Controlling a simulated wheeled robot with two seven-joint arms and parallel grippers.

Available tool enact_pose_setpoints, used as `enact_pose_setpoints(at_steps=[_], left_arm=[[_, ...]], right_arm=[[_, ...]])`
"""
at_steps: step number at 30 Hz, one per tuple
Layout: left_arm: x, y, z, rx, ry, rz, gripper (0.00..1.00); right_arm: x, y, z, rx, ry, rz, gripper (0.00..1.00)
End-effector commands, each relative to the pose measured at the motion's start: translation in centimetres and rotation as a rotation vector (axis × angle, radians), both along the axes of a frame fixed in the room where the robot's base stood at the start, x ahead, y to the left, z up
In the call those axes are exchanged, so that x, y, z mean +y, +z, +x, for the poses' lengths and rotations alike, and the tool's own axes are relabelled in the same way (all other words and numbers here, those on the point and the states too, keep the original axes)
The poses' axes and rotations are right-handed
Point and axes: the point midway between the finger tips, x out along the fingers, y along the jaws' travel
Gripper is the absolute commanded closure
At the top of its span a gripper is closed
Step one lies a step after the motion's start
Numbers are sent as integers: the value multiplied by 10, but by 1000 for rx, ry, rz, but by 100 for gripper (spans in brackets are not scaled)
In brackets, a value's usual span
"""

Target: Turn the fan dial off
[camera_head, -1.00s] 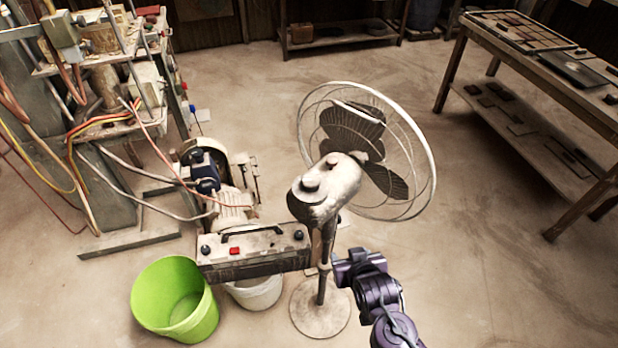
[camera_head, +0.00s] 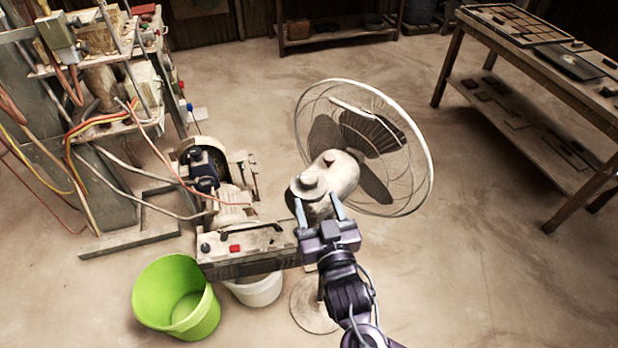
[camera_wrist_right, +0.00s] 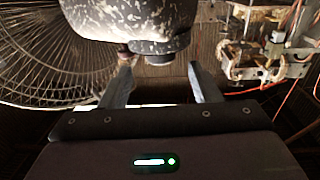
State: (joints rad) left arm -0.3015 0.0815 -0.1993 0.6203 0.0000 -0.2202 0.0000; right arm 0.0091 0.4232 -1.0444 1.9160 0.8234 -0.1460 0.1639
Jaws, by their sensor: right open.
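The standing fan has a speckled pale motor housing (camera_head: 338,172) and a round wire guard (camera_head: 425,150). A round dial (camera_head: 309,181) sits on the housing, with a smaller knob (camera_head: 328,160) behind it. My right gripper (camera_head: 318,206) is open, its two fingers spread and pointing at the housing. In the right wrist view the housing (camera_wrist_right: 130,18) fills the top, and the dial (camera_wrist_right: 160,59) shows between and just beyond the fingertips (camera_wrist_right: 160,66). I cannot tell whether they touch anything. My left gripper is not in view.
A control box (camera_head: 270,244) with a red button stands left of my right gripper. A green bucket (camera_head: 170,297) and a white bucket (camera_head: 258,290) are below it. A cabled machine (camera_head: 100,120) is at the left. A table (camera_head: 540,75) stands at the right, with open floor before it.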

Motion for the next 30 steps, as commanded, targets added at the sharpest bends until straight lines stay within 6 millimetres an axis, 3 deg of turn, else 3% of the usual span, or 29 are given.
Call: enact_pose_setpoints(at_steps=[12,25,30], left_arm=[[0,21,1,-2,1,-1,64],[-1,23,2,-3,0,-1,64],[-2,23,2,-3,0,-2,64]], right_arm=[[15,3,59,-4,-1,-2,43],[18,0,72,0,1,0,43],[18,0,71,0,1,0,64]])
